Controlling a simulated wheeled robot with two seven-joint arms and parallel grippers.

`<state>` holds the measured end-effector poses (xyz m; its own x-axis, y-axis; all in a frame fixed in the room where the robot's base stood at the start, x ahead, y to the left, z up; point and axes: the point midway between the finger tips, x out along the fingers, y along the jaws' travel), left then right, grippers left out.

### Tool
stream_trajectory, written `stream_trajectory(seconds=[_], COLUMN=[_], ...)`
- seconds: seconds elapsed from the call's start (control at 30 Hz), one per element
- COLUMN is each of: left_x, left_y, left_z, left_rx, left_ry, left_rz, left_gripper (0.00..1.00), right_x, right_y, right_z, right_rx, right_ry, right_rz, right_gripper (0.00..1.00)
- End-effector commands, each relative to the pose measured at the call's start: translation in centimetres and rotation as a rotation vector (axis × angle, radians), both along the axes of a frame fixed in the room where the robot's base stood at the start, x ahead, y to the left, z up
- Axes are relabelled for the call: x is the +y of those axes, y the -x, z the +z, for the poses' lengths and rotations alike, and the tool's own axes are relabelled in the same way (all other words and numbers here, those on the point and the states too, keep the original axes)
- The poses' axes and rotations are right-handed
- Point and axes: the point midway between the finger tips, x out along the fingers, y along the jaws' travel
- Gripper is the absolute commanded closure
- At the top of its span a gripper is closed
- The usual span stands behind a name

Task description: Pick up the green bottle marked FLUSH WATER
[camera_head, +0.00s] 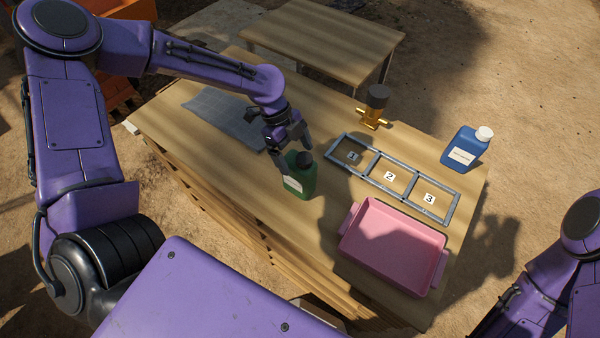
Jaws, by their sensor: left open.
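A green bottle (299,182) with a dark cap and a pale label stands upright on the wooden table. Its label is too small to read. My left gripper (294,160) is open, with its fingers beside and above the bottle's cap and shoulder. I cannot tell whether the fingers touch the bottle. My right arm shows at the lower right edge, but its gripper is not clearly visible.
A blue bottle (463,150) with a white cap, a brass valve (374,108), a numbered three-slot frame (403,160) and a pink tray (345,246) are on the table (190,140). A grey mat (215,112) lies at the left. Another table (325,38) stands behind.

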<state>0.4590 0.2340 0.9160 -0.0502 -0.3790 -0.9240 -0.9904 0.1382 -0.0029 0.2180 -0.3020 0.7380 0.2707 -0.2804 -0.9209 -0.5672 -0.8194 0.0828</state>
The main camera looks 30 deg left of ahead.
Motion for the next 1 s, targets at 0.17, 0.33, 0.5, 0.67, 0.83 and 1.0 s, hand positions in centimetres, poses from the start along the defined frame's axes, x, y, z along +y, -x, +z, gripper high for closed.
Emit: stream_trajectory(seconds=[0.17, 0.33, 0.5, 0.67, 0.83, 1.0], left_x=[-0.7, -1.4, -1.4, -1.4, -1.4, -1.4], left_y=[0.1, 0.0, 0.0, 0.0, 0.0, 0.0], left_z=[-2.9, -4.4, -4.5, -4.5, -4.4, -4.4], left_rx=[0.007, 0.001, -0.001, 0.000, -0.001, -0.001], left_ry=[-0.001, -0.001, -0.001, -0.001, -0.001, -0.001], left_rz=[-0.003, -0.003, -0.001, -0.001, -0.001, -0.001], left_gripper=[0.06, 0.06, 0.06, 0.55, 1.00, 1.00], right_x=[0.0, 0.0, 0.0, 0.0, 0.0, 0.0], right_y=[0.0, 0.0, 0.0, 0.0, 0.0, 0.0], right_z=[1.2, 1.3, 1.2, 1.2, 1.2, 1.2], right_rx=[-0.001, -0.001, -0.001, -0.001, -0.001, -0.001], right_ry=[0.001, 0.001, 0.001, 0.001, 0.001, 0.001], right_rz=[0.000, 0.000, 0.000, 0.000, 0.000, 0.000], right_gripper=[0.26, 0.26, 0.26, 0.26, 0.26, 0.26])
